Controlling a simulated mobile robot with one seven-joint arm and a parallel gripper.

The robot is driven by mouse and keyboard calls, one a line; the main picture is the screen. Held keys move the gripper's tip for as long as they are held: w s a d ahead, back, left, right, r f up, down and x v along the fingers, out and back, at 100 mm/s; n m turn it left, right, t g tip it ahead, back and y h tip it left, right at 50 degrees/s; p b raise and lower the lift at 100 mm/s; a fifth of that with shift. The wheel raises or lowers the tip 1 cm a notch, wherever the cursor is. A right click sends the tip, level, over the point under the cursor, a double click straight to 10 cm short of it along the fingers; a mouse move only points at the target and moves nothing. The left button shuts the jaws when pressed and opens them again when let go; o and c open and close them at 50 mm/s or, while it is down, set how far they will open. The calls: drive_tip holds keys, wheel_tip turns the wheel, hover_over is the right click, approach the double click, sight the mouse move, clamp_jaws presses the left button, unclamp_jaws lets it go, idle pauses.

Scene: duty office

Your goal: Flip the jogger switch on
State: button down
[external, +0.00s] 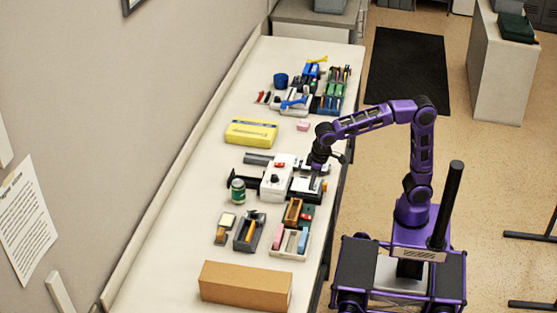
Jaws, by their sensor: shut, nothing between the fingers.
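The machine that looks like the jogger is a white box (271,187) with dark plates beside it, near the middle of the long table. A small red part (279,165) on its top looks like the switch; its position is too small to read. My gripper (315,172) points down over the right side of the machine, to the right of the red part and apart from it. It is shut and empty. I cannot tell whether its tips touch the machine.
A green can (237,190) stands left of the machine. Trays with small items (290,252) and a cardboard box (245,287) are nearer the camera. Bare tabletop (205,165) runs along the wall.

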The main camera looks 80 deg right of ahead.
sight(302, 214)
drive_tip(key=shift+r, duration=0.1)
drive_tip(key=f, duration=0.4)
drive_tip(key=w+f+b, duration=0.1)
drive_tip(key=f, duration=0.4)
drive_tip(key=w+f+b, duration=0.1)
drive_tip(key=f, duration=0.3)
drive_tip(key=shift+w+f, duration=0.15)
drive_tip(key=shift+f, duration=0.25)
drive_tip(key=shift+w, duration=0.1)
